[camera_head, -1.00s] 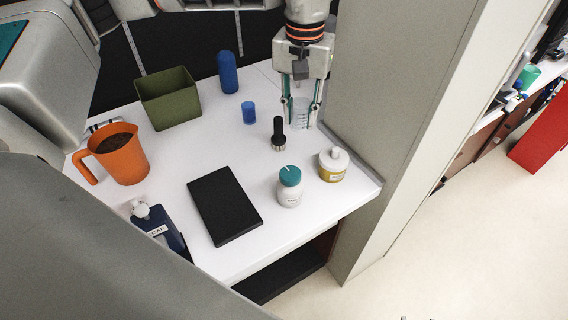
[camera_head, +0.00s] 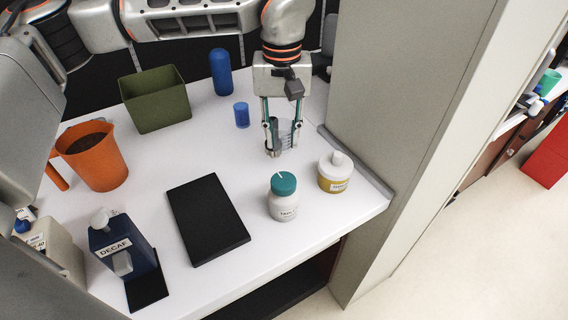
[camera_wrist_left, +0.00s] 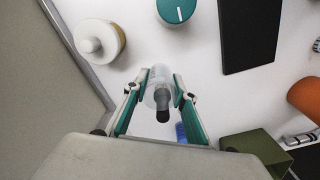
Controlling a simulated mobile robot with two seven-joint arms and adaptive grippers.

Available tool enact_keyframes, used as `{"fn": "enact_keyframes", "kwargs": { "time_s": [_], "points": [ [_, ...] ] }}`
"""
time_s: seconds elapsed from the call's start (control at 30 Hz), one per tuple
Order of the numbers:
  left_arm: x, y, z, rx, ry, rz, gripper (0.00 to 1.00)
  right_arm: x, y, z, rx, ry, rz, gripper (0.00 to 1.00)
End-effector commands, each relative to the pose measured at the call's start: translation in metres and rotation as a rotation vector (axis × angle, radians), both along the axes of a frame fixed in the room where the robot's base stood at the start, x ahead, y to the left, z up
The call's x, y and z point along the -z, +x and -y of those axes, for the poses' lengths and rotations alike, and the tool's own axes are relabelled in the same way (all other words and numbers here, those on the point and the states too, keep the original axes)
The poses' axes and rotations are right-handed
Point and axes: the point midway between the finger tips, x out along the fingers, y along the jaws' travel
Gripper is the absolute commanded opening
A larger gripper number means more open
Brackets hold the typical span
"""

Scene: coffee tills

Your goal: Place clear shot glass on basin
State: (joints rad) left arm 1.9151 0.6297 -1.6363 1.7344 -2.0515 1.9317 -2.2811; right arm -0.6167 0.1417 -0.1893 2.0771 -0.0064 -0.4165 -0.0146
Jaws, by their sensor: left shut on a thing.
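My left gripper (camera_head: 281,151) points down over the right back of the white counter. Its fingers are shut on a clear shot glass (camera_head: 287,132), which also shows between the fingertips in the left wrist view (camera_wrist_left: 157,80). A dark tamper (camera_head: 273,133) is close beside the glass and partly hidden by a finger; its dark handle overlaps the glass in the wrist view (camera_wrist_left: 162,103). I cannot tell whether they touch. An olive green open-topped box (camera_head: 157,108), the most basin-like thing in view, stands at the back left, apart from the gripper. My right gripper is out of view.
A blue cup (camera_head: 242,115) and blue bottle (camera_head: 221,72) stand between box and gripper. A teal-lidded jar (camera_head: 284,203) and yellow-white jar (camera_head: 335,174) stand in front. A black slab (camera_head: 208,219), orange jug (camera_head: 95,160) and decaf container (camera_head: 121,243) are left. A wall (camera_head: 403,110) borders the right.

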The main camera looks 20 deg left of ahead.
Motion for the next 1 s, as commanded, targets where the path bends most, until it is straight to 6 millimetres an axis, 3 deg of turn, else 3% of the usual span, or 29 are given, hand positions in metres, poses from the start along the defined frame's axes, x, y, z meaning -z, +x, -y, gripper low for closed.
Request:
{"fn": "enact_keyframes", "kwargs": {
  "time_s": [0.03, 0.13, 0.43, 0.67, 1.0],
  "points": [
    [0.016, -0.001, 0.0, 0.001, -0.001, -0.008, 0.01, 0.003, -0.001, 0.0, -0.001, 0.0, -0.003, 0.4],
    [0.033, -0.001, 0.0, 0.002, -0.001, -0.006, 0.01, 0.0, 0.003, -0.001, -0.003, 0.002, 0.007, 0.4],
    [0.052, 0.0, 0.0, 0.001, 0.0, -0.002, 0.01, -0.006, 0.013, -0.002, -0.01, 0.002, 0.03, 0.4],
    [0.086, -0.001, 0.0, 0.001, -0.001, -0.004, 0.01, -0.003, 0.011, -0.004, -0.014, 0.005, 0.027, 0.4],
    [0.087, 0.0, 0.0, 0.001, 0.0, 0.001, 0.01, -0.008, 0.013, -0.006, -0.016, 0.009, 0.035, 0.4]
  ]
}}
